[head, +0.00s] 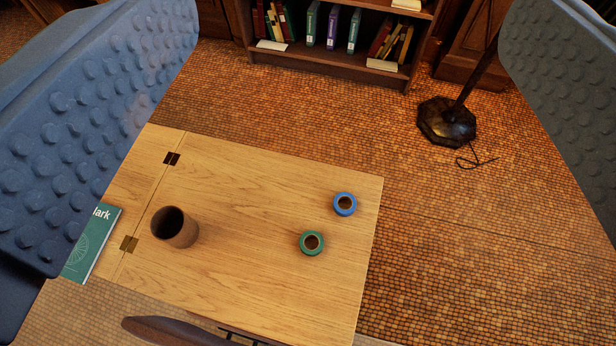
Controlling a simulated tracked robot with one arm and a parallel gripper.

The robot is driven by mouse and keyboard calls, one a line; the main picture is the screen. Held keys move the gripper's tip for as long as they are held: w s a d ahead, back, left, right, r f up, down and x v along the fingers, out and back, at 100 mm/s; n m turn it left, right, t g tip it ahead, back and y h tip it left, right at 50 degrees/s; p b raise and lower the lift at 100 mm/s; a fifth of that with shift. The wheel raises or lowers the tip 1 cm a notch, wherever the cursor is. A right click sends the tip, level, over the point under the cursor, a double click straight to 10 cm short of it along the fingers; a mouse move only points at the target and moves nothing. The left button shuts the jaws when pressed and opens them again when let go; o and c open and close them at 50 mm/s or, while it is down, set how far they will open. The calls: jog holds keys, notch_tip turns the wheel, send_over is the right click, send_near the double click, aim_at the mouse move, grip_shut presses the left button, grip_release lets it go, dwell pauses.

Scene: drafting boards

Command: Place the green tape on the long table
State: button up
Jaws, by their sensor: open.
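The green tape (311,243), a small ring-shaped roll, lies flat on a wooden table (250,190) with metal hinges, near its right end. A similar blue tape roll (345,204) lies a little farther back and to the right, apart from it. My gripper (350,135) is open, with one large ridged finger at the left edge and one at the right edge of the view. Nothing is between the fingers; the table and both tapes are seen below and beyond them. I cannot tell whether this table is the long table.
A brown cup (175,228) stands left of the tapes. A green book (91,243) lies at the table's left, partly behind my finger. A bookcase (330,62) and a dark lamp base (446,122) stand beyond. A dark curved chair part (175,331) shows at the near edge.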

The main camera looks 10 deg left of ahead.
jog(key=w+f+n+g+y, duration=0.1)
jog(key=w+f+n+g, duration=0.25)
jog(key=w+f, duration=0.6)
jog(key=n+g+h+p, duration=0.1)
jog(key=n+g+p, duration=0.2)
jog(key=n+g, duration=0.9)
send_over(311, 245)
notch_tip(311, 245, down, 42)
jog(key=f, duration=0.3)
jog(key=f+b, duration=0.1)
jog(key=f, duration=0.4)
jog(key=shift+w+d, duration=0.1)
jog(key=shift+d, duration=0.2)
jog(key=shift+a+f+b, duration=0.15)
jog(key=shift+f+b, duration=0.3)
jog(key=shift+f, duration=1)
jog(key=shift+a+f+b, duration=0.1)
jog(key=shift+f+b, duration=0.35)
jog(key=shift+f, duration=1)
jog(key=c, duration=1.1)
jog(key=shift+r, duration=0.1)
